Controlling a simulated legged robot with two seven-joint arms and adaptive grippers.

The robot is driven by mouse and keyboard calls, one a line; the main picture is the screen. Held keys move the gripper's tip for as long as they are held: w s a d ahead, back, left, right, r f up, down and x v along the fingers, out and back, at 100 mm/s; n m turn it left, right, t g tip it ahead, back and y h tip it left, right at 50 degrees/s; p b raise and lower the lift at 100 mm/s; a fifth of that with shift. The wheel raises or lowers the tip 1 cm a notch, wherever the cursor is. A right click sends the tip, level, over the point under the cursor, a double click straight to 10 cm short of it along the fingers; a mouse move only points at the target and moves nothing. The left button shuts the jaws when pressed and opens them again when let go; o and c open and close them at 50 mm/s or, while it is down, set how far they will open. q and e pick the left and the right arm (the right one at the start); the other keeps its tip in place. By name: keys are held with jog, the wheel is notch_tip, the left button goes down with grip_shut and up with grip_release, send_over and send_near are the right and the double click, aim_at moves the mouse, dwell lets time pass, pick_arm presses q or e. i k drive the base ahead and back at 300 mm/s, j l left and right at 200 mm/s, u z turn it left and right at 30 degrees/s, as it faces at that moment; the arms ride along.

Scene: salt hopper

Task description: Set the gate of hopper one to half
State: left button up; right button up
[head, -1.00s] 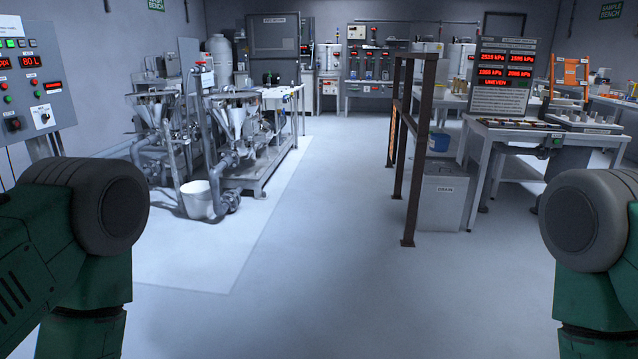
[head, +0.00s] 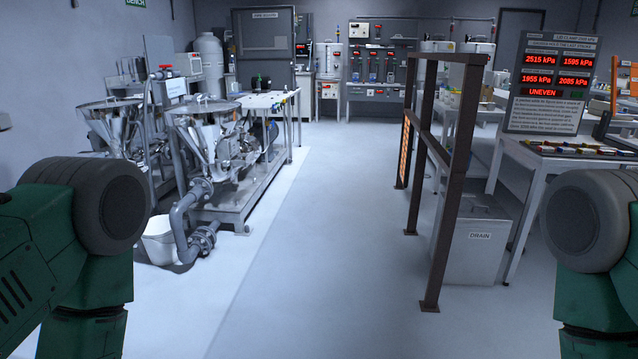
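Two shiny steel hoppers stand on a metal skid at the left in the head view. The nearer hopper (head: 207,128) is a cone with grey pipework below it. I cannot tell which is hopper one, and no gate setting is readable. Both of my arms show only as green and grey upper parts at the left and right edges, away from the hoppers. Neither gripper is in view.
A white bucket (head: 160,240) and a pipe elbow (head: 203,238) sit on the floor before the skid. A brown metal frame (head: 446,180) and a grey drain box (head: 478,240) stand right of centre. A bench with a pressure display (head: 547,85) is at the right. The middle floor is clear.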

aim_at(242, 160)
jog(key=i, duration=1.95)
jog(key=i+l+u, duration=0.1)
jog(key=i, duration=1.85)
jog(key=i+l+u, duration=0.2)
jog(key=i, duration=0.2)
jog(key=i+u, duration=0.15)
jog(key=i, duration=0.2)
jog(key=i+l+u, duration=0.2)
jog(key=i, duration=0.2)
